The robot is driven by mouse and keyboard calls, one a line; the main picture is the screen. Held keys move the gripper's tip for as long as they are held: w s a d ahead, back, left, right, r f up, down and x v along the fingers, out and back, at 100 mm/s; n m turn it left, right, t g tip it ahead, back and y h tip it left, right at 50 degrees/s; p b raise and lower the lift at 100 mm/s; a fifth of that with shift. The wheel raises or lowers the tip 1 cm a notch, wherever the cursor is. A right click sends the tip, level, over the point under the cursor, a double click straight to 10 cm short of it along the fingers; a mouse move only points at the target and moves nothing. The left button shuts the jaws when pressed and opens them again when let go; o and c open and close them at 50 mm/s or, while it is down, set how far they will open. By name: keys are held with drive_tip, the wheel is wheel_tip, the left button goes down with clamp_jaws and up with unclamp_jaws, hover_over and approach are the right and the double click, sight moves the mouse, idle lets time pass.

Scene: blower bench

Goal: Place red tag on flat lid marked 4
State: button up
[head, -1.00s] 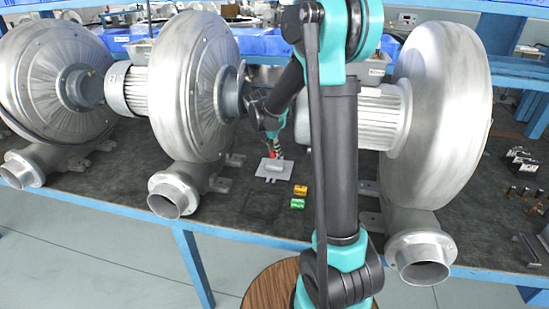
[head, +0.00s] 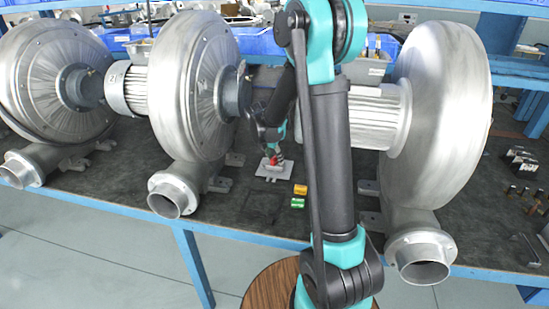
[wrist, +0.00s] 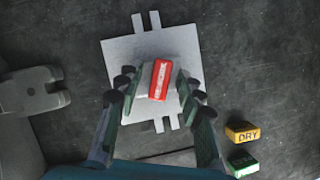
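The red tag (wrist: 160,80), with a pale marking on its top, rests on a raised grey block (wrist: 144,80) in the middle of a flat grey plate (wrist: 121,54). In the head view the red tag (head: 274,160) shows small, just below my gripper (head: 276,155), over the plate (head: 264,173). In the wrist view my gripper (wrist: 156,85) has its dark fingers on both sides of the tag, with a visible gap to it on each side. I cannot read a 4 on the plate.
A yellow tag marked DRY (wrist: 243,132) and a green tag (wrist: 243,164) lie right of the plate. Large blowers stand left (head: 200,85) and right (head: 440,110). A grey blower foot (wrist: 35,92) is left of the plate. Dark bench surface between is clear.

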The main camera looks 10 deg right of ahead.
drive_tip(key=v, duration=1.2)
drive_tip(key=shift+r, duration=0.15)
